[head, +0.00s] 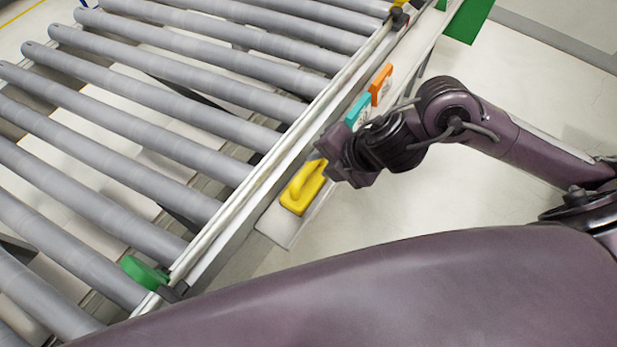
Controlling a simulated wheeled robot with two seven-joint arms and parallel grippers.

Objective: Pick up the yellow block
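The yellow block (301,195), with a raised handle-like part, lies on a narrow pale ledge beside the roller conveyor, near the ledge's lower end. My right gripper (322,168) is at the block's upper right end, very close to it or touching it. The gripper's body hides part of its fingers, so I cannot tell whether they are open or shut on the block. The block appears to rest on the ledge. My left gripper is not in view.
A teal block (357,110) and an orange block (380,84) stand farther up the ledge, behind my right gripper. The conveyor rollers (190,100) fill the left, edged by a metal rail. A green piece (143,273) sits at the rail's lower end. Floor at right is clear.

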